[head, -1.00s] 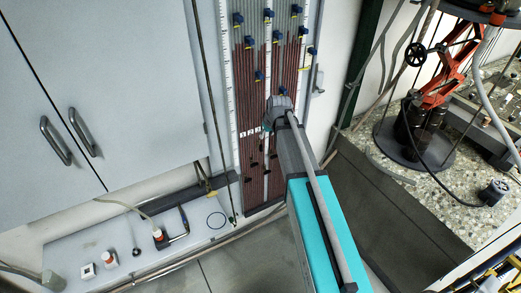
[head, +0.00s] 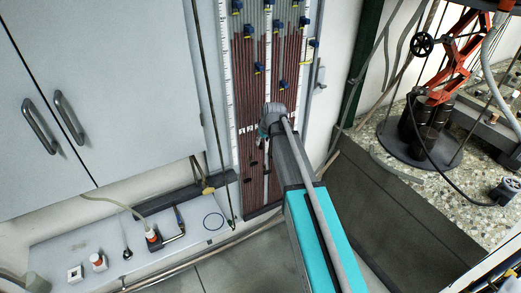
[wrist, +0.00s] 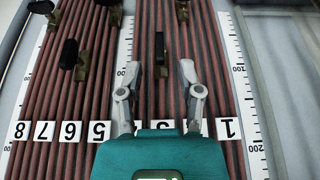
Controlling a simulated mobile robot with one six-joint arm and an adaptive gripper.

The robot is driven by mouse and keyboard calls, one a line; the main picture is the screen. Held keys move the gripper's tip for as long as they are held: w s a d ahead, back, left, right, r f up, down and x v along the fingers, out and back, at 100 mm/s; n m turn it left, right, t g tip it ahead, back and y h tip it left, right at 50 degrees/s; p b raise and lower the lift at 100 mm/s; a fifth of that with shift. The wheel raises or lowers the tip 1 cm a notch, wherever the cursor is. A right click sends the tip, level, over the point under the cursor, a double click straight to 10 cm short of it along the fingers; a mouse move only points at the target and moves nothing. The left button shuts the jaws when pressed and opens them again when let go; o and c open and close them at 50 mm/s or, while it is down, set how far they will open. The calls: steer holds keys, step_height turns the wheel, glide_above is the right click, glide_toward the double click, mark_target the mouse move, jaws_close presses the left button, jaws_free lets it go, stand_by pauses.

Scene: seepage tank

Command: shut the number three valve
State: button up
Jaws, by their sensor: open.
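The tube panel (wrist: 217,70) has reddish-brown vertical tubes and small valves with dark handles. In the wrist view, a valve (wrist: 160,48) with an upright dark handle stands between my fingers, a little beyond their tips, apparently in line with the partly hidden label three. My gripper (wrist: 160,70) is open, one finger on each side of that column, holding nothing. Its body hides some labels in the row; 8, 7, 6, 5 and 1 are readable. In the head view my gripper (head: 264,130) is in front of the panel near the label row; the fingertips are unclear.
Other valves stand near, such as one (wrist: 70,54) left and one (wrist: 182,12) upper right. White scales (wrist: 245,90) run beside the tubes. In the head view are a grey cabinet (head: 110,60), a shelf with small items (head: 190,250), and a red jack (head: 455,65).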

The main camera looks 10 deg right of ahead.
mark_target(261, 145)
steer(key=shift+b+x, duration=1.75)
steer(key=shift+x, duration=0.4)
